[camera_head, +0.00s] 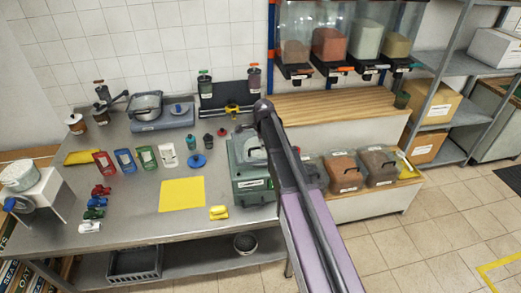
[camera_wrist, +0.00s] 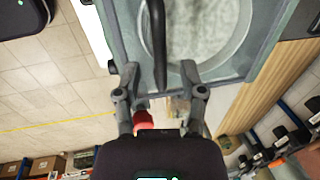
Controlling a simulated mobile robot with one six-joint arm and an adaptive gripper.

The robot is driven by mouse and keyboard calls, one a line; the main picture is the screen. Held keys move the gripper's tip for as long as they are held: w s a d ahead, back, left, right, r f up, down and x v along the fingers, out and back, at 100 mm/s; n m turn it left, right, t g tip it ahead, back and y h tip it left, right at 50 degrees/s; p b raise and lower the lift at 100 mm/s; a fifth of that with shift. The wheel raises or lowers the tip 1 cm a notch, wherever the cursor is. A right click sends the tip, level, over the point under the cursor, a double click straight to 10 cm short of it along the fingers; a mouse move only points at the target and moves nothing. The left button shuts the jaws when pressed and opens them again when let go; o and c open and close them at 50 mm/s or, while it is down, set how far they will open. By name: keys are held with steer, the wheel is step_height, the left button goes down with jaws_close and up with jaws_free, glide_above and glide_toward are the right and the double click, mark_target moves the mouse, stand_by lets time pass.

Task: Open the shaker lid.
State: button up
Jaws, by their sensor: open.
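The shaker (camera_head: 254,184) is a grey-green box at the right end of the steel table, partly hidden by my arm. Its lid (camera_wrist: 122,30) fills the top of the wrist view and appears down; it has a round clear window (camera_wrist: 205,35) with a pale, grainy surface behind it. A dark bar handle (camera_wrist: 157,40) runs along the lid. My gripper (camera_wrist: 160,76) is open, its two fingers on either side of the handle's near end. I cannot tell whether they touch it. In the head view the gripper is mostly hidden by my arm.
A yellow mat (camera_head: 182,194) and a yellow clip (camera_head: 218,212) lie left of the shaker. Small dark jars and a blue disc (camera_head: 197,160) stand behind them. Lidded bins (camera_head: 343,172) stand close on the right. A wooden shelf top (camera_head: 335,104) lies behind.

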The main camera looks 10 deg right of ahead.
steer(key=shift+w+f+b, duration=0.15)
steer(key=shift+f+b, duration=0.35)
steer(key=shift+f, duration=0.25)
jaws_close()
steer(key=shift+a, duration=0.1)
